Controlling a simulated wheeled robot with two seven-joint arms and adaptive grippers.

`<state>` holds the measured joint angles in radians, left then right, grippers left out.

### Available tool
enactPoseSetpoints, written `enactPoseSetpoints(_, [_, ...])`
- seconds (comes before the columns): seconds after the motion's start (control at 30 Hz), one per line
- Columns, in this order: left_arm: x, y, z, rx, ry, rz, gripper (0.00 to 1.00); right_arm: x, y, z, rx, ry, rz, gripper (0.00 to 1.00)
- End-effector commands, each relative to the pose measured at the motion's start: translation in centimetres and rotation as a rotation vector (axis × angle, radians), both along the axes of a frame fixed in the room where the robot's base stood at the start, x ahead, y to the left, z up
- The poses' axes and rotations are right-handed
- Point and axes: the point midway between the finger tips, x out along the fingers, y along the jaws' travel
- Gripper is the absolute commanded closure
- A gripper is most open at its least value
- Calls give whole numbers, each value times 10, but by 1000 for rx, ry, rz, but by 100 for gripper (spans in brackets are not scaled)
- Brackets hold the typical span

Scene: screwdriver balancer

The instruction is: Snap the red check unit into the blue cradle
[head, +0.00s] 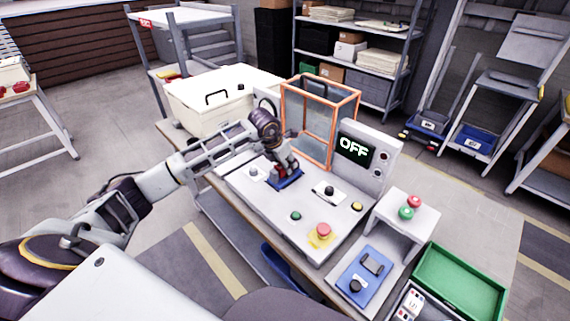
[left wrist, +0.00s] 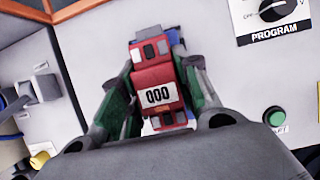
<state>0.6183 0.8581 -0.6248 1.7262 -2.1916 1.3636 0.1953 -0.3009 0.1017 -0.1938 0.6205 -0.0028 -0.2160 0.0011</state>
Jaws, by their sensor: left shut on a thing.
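My left gripper (head: 284,166) reaches in from the left over the grey console. It is shut on the red check unit (left wrist: 152,76), with a finger on each side of it. The unit has a white label reading 000 in the left wrist view. The blue cradle (head: 287,181) is on the console top directly below the gripper. In the left wrist view only blue edges of the cradle (left wrist: 177,39) show past the unit. The unit hides most of the cradle, so I cannot tell whether it is fully seated. My right gripper is out of view.
The console has an OFF display (head: 354,149), a red stop button (head: 323,230), a green button (head: 296,216) and a program knob (left wrist: 271,11). An orange-framed clear box (head: 318,120) stands behind. A cream case (head: 215,100) is at back left, a green tray (head: 458,285) at front right.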

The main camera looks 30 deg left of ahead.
Motion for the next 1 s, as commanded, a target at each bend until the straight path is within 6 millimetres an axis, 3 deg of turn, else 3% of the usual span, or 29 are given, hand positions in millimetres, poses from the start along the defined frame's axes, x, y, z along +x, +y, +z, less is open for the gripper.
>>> enactPoseSetpoints(0.03, [-13, -4, -31, 5, 53, -5, 97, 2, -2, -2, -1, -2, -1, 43])
enactPoseSetpoints(0.47, [-13, -4, -31, 5, 53, -6, 97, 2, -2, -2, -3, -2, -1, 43])
enactPoseSetpoints(0.5, [-13, -4, -31, 5, 53, -6, 63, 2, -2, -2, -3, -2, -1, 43])
enactPoseSetpoints(0.63, [-13, -4, -31, 5, 53, -6, 46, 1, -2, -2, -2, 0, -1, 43])
enactPoseSetpoints(0.67, [-13, -4, -31, 5, 54, -5, 43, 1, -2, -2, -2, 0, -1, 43])
enactPoseSetpoints(1.0, [-13, -2, -30, 10, 56, -5, 43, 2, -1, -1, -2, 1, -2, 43])
